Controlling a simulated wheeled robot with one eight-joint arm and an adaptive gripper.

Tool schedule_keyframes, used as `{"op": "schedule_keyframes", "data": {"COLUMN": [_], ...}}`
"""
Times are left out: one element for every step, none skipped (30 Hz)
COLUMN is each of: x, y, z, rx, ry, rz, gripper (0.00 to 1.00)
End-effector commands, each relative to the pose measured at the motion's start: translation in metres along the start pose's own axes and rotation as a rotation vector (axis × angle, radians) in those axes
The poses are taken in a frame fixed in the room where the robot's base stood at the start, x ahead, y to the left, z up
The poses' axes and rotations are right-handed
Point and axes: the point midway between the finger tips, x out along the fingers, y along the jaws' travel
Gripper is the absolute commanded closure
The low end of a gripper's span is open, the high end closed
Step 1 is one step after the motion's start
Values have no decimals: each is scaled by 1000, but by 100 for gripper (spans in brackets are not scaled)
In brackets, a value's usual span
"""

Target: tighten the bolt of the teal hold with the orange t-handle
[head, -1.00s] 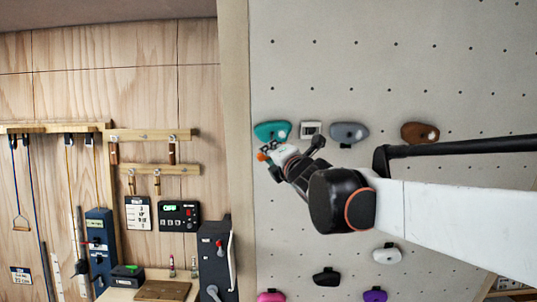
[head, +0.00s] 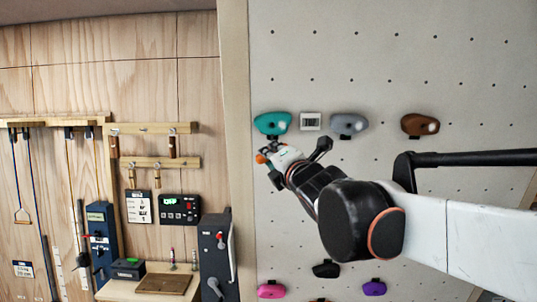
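The teal hold (head: 272,123) is on the grey climbing wall, at the wall's left edge in the head view. It has a pale round spot on its right part; the bolt itself is too small to make out. My gripper (head: 267,162) is just below the teal hold, apart from it in the picture. A small orange piece (head: 264,155) shows at the gripper's left end. It may be part of the orange t-handle, but I cannot tell whether the gripper holds it. The fingers are small and partly hidden, so their opening is unclear.
A white tag (head: 311,121), a grey hold (head: 349,124) and a brown hold (head: 420,125) are to the right of the teal hold. Black (head: 326,269), pink (head: 271,291) and purple (head: 374,287) holds are lower. A dark lever box (head: 215,250) stands at the left.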

Motion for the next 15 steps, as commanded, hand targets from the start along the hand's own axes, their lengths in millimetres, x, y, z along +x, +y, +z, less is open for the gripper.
{"op": "schedule_keyframes", "data": {"x": [-1, -2, -4, -5, -7, -9, -10, -12, -14, -15, -16, -18, -20, -21, -23], "y": [-3, -5, -10, -13, -16, -21, -24, -27, -31, -34, -38, -42, -45, -48, -52], "z": [-2, -4, -7, -9, -12, -15, -17, -19, -22, -24, -27, -30, -32, -34, -37], "rx": [0, 0, 0, 0, 0, 0, 1, 0, 0, 0, 0, 0, 0, 1, 0], "ry": [0, 0, 0, 0, 0, 0, 0, 0, 0, 0, 0, 0, 0, 0, 0], "rz": [0, 0, 0, 0, 0, 0, 0, 0, 0, 0, 0, 0, 0, 0, 0], "gripper": [100, 100, 100, 100, 100, 100, 100, 100, 100, 100, 100, 100, 100, 100, 100]}}
